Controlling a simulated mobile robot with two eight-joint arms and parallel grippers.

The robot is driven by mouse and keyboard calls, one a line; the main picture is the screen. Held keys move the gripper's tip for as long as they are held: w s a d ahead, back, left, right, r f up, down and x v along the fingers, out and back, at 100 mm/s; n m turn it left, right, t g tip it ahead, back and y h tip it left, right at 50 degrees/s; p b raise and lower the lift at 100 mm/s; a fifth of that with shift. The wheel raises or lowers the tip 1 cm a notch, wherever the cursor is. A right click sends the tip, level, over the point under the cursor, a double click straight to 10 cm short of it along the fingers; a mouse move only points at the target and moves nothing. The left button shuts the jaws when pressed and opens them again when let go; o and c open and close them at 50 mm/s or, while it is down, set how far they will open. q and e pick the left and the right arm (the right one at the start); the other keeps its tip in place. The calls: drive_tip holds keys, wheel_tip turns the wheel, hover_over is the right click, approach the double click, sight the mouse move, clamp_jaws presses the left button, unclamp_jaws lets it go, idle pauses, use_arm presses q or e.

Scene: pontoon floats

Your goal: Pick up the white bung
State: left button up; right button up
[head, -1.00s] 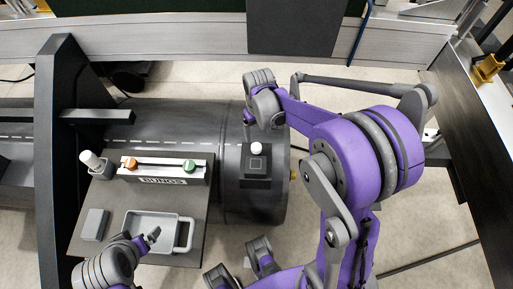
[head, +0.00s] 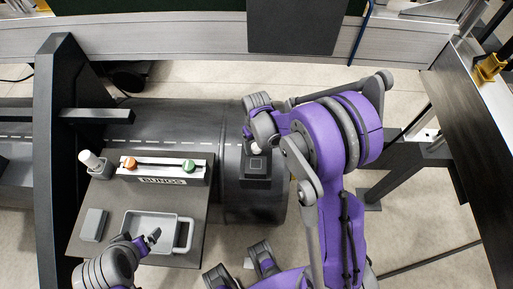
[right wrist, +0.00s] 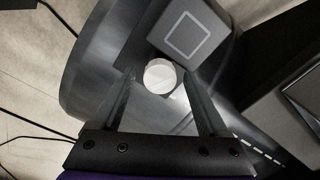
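The white bung (head: 256,148) stands on the dark block (head: 256,168) on top of the grey float, partly covered by my right gripper in the head view. In the right wrist view the bung (right wrist: 160,75) shows as a round white top between the fingertips, beside the light square outline. My right gripper (right wrist: 159,82) is open, with a finger on each side of the bung and a small gap to both. In the head view my right gripper (head: 257,138) comes down from above. My left gripper (head: 147,241) is over the tray's lower edge; its opening is unclear.
A side table (head: 193,215) holds the BUNGS rack (head: 163,182) with an orange bung (head: 130,163) and a green bung (head: 189,166), a white cylinder (head: 90,160), a grey block (head: 94,225) and a handled tray (head: 152,220). A dark upright frame (head: 62,150) stands left.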

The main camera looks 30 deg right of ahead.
clamp_jaws()
